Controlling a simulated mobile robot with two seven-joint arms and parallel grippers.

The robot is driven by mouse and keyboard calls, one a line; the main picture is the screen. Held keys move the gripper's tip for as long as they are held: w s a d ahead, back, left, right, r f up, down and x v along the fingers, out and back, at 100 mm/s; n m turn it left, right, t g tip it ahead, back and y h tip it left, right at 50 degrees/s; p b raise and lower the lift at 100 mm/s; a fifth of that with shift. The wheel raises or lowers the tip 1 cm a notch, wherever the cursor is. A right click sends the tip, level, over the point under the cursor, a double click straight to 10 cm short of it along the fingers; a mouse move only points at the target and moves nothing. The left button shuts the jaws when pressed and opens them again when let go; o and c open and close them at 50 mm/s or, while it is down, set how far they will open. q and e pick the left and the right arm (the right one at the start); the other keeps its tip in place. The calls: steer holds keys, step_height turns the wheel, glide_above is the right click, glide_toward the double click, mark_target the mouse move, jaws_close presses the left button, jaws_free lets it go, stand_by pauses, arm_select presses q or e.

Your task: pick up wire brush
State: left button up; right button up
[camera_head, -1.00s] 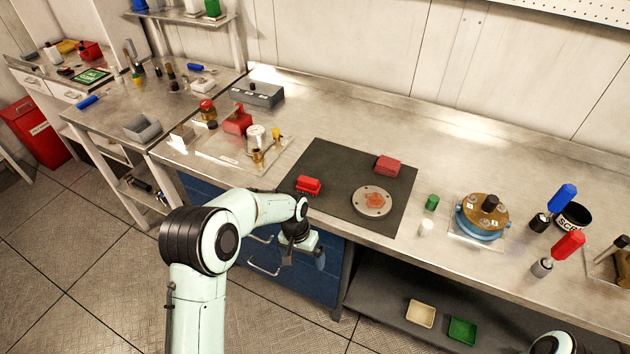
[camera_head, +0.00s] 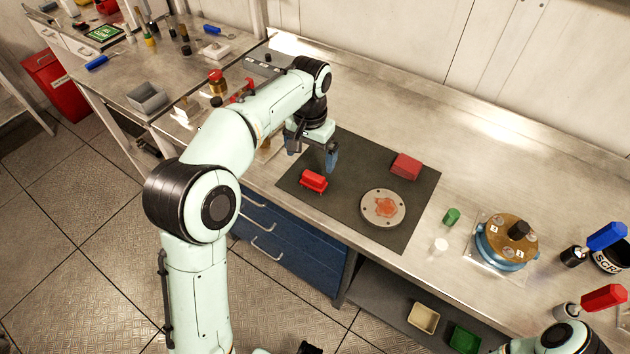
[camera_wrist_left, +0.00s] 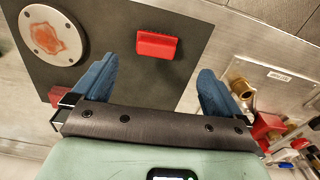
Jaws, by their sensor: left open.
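A small red block-shaped brush (camera_head: 313,181), which I take for the wire brush, lies on the dark mat (camera_head: 345,223) near its front left edge. It also shows in the left wrist view (camera_wrist_left: 157,44), beyond and between the fingers. Its bristles cannot be made out. My left gripper (camera_head: 311,152) is open and empty, with blue fingers, above the mat's left part and apart from the brush. In the left wrist view the open fingers (camera_wrist_left: 158,72) are spread wide. My right gripper is not in view.
A round flange with a reddish patch (camera_head: 383,208) and a dark red block (camera_head: 405,166) share the mat. Green (camera_head: 451,216) and white (camera_head: 440,246) small items and a brass-topped blue housing (camera_head: 506,242) stand right. A grey box (camera_head: 262,64) stands at the back left.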

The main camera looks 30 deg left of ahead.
mark_target(313, 176)
arm_select(q)
step_height(313, 176, down, 4)
steer(key=shift+w+r, duration=0.1)
steer(key=shift+r, duration=0.15)
steer(key=shift+w+d+f+b, duration=0.15)
steer(key=shift+f+b, duration=0.15)
steer(key=shift+f, duration=1)
steer(key=shift+s+d+f+b, duration=0.1)
steer(key=shift+f+b, duration=0.15)
steer(key=shift+f, duration=1.05)
steer(key=c, duration=1.2)
